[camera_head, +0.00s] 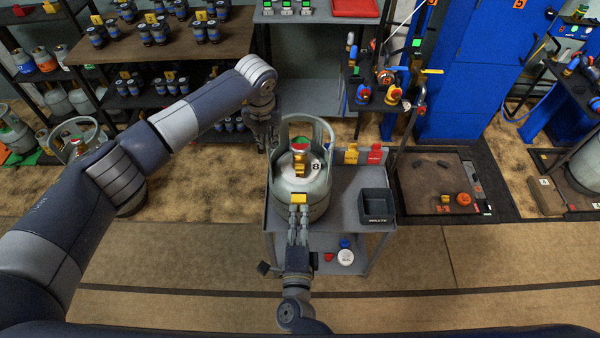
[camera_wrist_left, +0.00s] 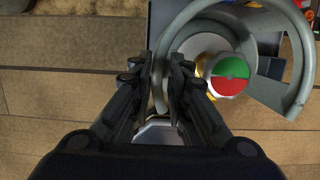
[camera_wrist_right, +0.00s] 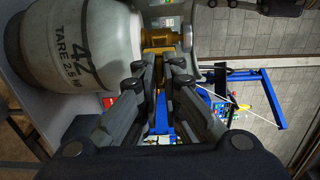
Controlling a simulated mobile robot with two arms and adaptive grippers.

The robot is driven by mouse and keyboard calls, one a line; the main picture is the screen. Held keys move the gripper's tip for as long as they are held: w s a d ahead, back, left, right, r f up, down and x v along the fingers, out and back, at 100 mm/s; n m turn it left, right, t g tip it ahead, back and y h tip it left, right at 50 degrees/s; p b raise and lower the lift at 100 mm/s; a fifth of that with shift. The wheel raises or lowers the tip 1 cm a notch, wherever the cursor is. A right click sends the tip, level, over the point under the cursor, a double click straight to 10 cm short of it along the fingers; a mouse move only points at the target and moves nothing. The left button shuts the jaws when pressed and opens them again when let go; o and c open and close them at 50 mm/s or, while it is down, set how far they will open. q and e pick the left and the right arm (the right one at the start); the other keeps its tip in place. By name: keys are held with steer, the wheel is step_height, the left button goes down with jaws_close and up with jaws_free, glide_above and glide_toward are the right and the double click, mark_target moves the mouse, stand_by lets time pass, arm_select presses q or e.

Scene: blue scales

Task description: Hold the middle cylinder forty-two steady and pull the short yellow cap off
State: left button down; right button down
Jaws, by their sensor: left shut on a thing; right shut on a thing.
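The grey cylinder forty-two (camera_head: 285,190) stands upright on a small cart; its "42" marking shows in the right wrist view (camera_wrist_right: 85,45). A collar ring (camera_head: 322,128) surrounds its brass valve and the red-and-green handwheel (camera_wrist_left: 229,76). My left gripper (camera_head: 266,142) is shut on the left side of this ring, also seen in the left wrist view (camera_wrist_left: 163,75). My right gripper (camera_head: 299,218) is at the near side, shut on the short yellow cap (camera_head: 299,198), level with the valve outlet. The fingers partly hide the cap in the right wrist view (camera_wrist_right: 160,62); I cannot tell whether it touches the valve.
Another cylinder (camera_head: 128,195) stands on the floor at left. The floor in front is clear.

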arm_select(q)
steer(key=shift+a, duration=0.1)
steer(key=c, duration=1.4)
jaws_free()
steer(key=shift+c, duration=0.2)
steer(key=shift+r, duration=0.1)
steer(key=shift+r, duration=0.3)
steer(key=v, duration=1.1)
